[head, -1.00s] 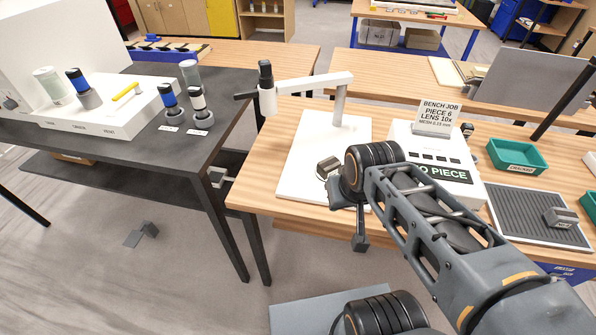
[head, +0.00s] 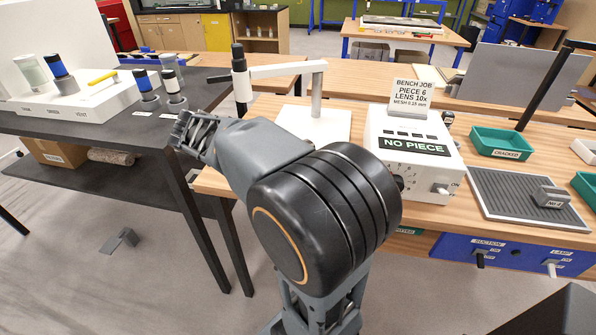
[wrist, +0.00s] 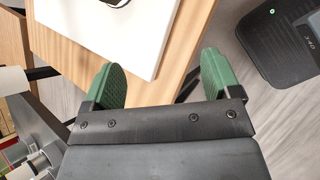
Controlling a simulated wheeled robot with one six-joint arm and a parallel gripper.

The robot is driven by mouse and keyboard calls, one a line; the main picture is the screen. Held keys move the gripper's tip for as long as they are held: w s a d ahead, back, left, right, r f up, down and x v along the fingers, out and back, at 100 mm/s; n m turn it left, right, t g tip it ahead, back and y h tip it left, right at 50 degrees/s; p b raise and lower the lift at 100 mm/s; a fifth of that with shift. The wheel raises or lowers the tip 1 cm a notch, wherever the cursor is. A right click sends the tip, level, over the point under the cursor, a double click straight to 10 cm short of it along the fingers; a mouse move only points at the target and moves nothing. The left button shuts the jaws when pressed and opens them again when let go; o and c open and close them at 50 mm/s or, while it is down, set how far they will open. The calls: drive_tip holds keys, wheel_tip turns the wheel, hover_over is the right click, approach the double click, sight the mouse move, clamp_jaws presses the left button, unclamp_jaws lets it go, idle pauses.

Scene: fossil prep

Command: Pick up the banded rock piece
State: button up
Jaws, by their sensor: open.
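My gripper (wrist: 160,80) shows in the wrist view with its two green-padded fingers wide apart and nothing between them. A white board (wrist: 130,25) lies beyond the fingers, with part of a dark object (wrist: 115,2) cut off at the top edge; I cannot tell what it is. In the head view my arm covers much of the white stand base (head: 318,118), where a small brownish-grey piece lay in the earlier frame. No banded rock piece is clearly visible now. A grey block with a number label (head: 550,197) sits on the ribbed mat (head: 500,192).
A white box reading NO PIECE (head: 415,150) stands right of the stand, with a job sign (head: 410,97) on top. A green tray (head: 503,143) is farther right. A dark table (head: 75,130) with bottles stands left, with a gap between the tables.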

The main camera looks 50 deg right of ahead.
drive_tip(key=w+d+f+n+h+b, duration=0.1)
drive_tip(key=d, duration=0.1)
drive_tip(key=w+d+f+n+g+h+b, duration=0.1)
drive_tip(key=w+d+h+b, duration=0.1)
drive_tip(key=w+d+n+g+h+b, duration=0.1)
drive_tip(key=d+n, duration=0.1)
drive_tip(key=shift+w+d+f, duration=0.35)
drive_tip(key=shift+w+f, duration=0.05)
drive_tip(key=shift+n+h, duration=0.3)
drive_tip(key=shift+h, duration=0.1)
drive_tip(key=x, duration=0.2)
drive_tip(key=b+x, duration=0.1)
drive_tip(key=x, duration=0.3)
drive_tip(key=shift+d+r, duration=0.1)
drive_tip(key=shift+d, duration=0.4)
drive_tip(key=shift+b+x, duration=0.85)
drive_tip(key=shift+x, duration=2.5)
drive_tip(key=shift+r, duration=0.2)
